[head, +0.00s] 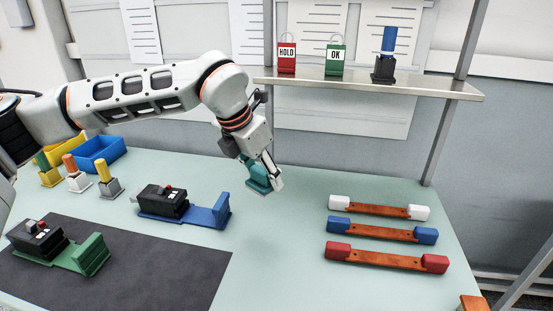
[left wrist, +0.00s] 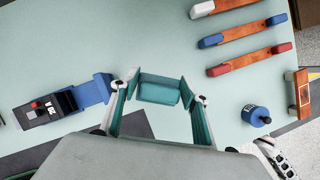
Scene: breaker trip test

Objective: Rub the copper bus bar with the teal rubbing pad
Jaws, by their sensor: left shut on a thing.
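My left gripper (head: 266,177) is shut on the teal rubbing pad (head: 258,186), near the back of the table. In the left wrist view, the pad (left wrist: 159,89) sits between the two fingers of this gripper (left wrist: 160,100). I cannot tell whether the pad touches the table. Three copper bars lie at the right, apart from the pad: one with white ends (head: 380,209), one with blue ends (head: 383,229) and one with red ends (head: 385,257). Another copper piece (head: 473,303) is cut off at the front right; it also shows in the left wrist view (left wrist: 303,93).
Breaker units on a blue base (head: 205,214) and a green base (head: 85,259) stand left of the pad. A shelf (head: 440,90) with HOLD and OK tags is above the back. Open table lies between the pad and the bars.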

